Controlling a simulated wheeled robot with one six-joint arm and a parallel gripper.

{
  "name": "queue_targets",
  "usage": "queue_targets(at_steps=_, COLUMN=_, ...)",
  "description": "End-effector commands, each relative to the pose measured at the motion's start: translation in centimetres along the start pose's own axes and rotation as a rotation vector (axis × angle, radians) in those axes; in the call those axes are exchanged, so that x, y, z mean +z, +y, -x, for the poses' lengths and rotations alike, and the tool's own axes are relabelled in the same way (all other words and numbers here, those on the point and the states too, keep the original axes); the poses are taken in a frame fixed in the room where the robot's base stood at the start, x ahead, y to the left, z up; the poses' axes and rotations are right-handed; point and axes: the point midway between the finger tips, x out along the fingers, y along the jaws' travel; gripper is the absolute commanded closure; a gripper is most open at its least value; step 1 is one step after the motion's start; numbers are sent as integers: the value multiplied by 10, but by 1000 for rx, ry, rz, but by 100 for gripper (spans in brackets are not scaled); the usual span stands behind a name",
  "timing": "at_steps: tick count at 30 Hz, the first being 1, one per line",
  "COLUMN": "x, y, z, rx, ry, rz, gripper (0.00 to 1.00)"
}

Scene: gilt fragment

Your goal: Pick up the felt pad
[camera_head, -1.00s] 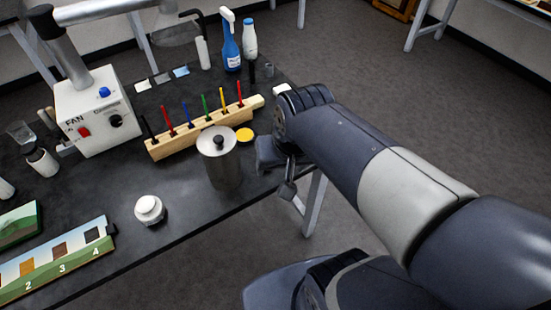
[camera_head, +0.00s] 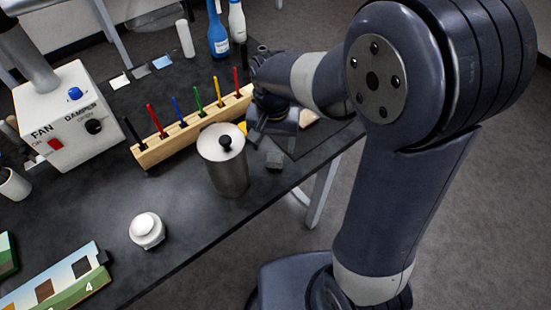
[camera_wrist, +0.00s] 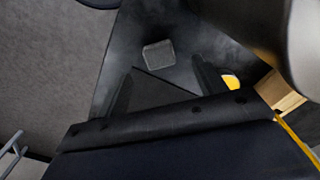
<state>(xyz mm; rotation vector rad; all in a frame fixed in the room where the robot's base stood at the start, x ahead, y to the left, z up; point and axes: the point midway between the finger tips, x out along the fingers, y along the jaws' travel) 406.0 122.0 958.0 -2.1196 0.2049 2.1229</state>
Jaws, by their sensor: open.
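A small grey block with a soft-looking top, which looks like the felt pad (camera_head: 274,159), sits on the dark bench near its front edge, just right of the metal canister. It also shows in the wrist view (camera_wrist: 158,55), beyond and between the fingertips. My gripper (camera_head: 272,140) points down over the bench close behind the block; in the wrist view (camera_wrist: 160,72) its two dark fingers are spread apart with nothing held. A flat, darker sheet-like area (camera_wrist: 155,91) lies between the fingers; I cannot tell what it is.
The lidded metal canister (camera_head: 226,165) stands close left of my gripper. The wooden rack (camera_head: 190,135) of coloured sticks is behind it. A white jar (camera_head: 147,231) and a numbered strip (camera_head: 60,285) are at lower left. A fan box (camera_head: 68,118) stands at left. The front-middle bench is clear.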

Motion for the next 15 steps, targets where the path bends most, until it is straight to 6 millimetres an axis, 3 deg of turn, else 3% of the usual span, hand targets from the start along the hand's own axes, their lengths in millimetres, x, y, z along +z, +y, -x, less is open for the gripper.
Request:
queue_targets(at_steps=7, x=-1, y=1, z=-19, rx=1, ry=-2, rz=0, gripper=34)
queue_targets(at_steps=15, x=-3, y=2, z=-55, rx=1, ry=-2, rz=1, gripper=34)
